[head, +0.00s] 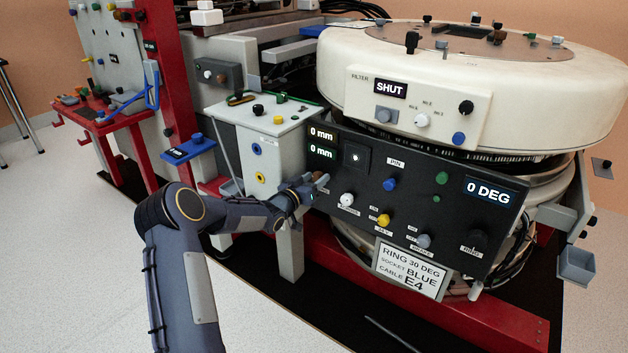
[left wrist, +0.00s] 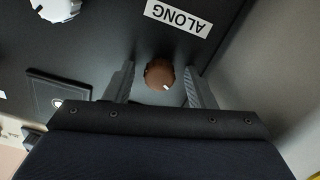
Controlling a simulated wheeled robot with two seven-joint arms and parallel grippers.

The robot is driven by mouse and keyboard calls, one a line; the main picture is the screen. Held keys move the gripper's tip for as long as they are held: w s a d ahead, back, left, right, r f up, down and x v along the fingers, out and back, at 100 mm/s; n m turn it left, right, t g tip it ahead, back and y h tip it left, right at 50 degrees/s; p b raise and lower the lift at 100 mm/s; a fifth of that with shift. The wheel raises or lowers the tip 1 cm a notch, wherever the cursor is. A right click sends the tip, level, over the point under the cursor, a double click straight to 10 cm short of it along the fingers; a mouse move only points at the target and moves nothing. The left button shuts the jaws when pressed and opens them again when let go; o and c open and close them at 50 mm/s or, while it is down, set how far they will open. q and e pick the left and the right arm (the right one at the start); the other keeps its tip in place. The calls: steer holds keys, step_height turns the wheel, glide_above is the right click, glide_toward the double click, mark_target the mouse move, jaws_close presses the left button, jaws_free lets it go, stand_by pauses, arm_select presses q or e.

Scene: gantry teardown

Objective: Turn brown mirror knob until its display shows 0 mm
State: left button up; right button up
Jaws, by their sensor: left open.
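The brown mirror knob (left wrist: 160,74) shows in the left wrist view, with a white mark near its edge and an upside-down ALONG label (left wrist: 178,17) beside it. My left gripper (left wrist: 160,88) is open, one finger on each side of the knob, with gaps showing on both sides. In the head view my left gripper (head: 312,188) is at the left edge of the black panel (head: 455,220) and largely hides the knob. Two displays, an upper one (head: 322,135) and a lower one (head: 321,151), both read 0 mm. My right gripper is not in view.
A white knob (left wrist: 55,8) and a square black fitting (left wrist: 58,96) are near the gripper on the panel. The panel also carries a yellow knob (head: 383,220), a blue knob (head: 389,184) and a 0 DEG display (head: 490,191). A grey cabinet (head: 262,150) stands left of it.

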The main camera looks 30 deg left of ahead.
arm_select(q)
steer(key=s+p, duration=0.1)
steer(key=s, duration=0.6)
steer(key=shift+s+a+p, duration=0.3)
steer(key=shift+s+p, duration=0.1)
steer(key=shift+r, duration=0.1)
